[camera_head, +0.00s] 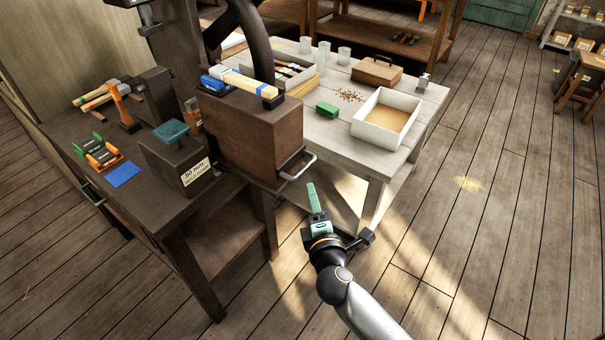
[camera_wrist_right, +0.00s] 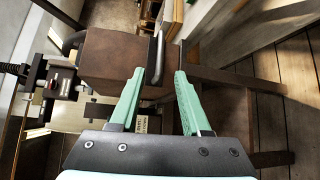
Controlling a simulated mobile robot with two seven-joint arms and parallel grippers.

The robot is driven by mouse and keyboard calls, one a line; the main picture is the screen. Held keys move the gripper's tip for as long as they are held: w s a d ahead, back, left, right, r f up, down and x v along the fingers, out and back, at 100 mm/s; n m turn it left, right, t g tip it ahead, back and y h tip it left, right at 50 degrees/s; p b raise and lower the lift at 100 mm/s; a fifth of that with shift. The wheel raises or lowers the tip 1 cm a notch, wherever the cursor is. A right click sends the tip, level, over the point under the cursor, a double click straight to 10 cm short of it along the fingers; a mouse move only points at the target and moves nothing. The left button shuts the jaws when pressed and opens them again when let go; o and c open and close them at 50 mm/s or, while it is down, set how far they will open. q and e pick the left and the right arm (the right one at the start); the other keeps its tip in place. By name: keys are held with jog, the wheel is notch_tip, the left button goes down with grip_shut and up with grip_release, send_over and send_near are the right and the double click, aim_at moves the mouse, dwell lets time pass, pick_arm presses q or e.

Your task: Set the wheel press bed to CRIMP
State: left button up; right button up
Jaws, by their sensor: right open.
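The dark handwheel (camera_head: 258,45) of the press shows in part at the top of the head view, beside a dark column (camera_head: 172,38). Black and red press parts with a threaded screw (camera_wrist_right: 14,69) seem to show at the left of the right wrist view. No CRIMP mark is readable, and I cannot make out the bed. My right gripper (camera_head: 312,187) has green fingers. In the wrist view its fingers (camera_wrist_right: 158,74) are apart, with the metal handle (camera_wrist_right: 157,50) of a brown box showing between them. In the head view it is just short of that handle. My left gripper is out of view.
The brown box (camera_head: 250,135) stands at the bench's right end, with a wooden-handled brush-like tool on top. The pale table (camera_head: 330,140) behind holds a white tray (camera_head: 368,135).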

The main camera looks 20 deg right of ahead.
aim_at(305, 167)
jog(key=w, duration=0.4)
jog(key=w+d+f, duration=0.1)
jog(key=w, duration=0.3)
jog(key=w+f+b, duration=0.1)
jog(key=w, duration=0.3)
jog(key=shift+w+d, duration=0.1)
jog(key=shift+d, duration=0.25)
grip_shut()
dwell(0.9)
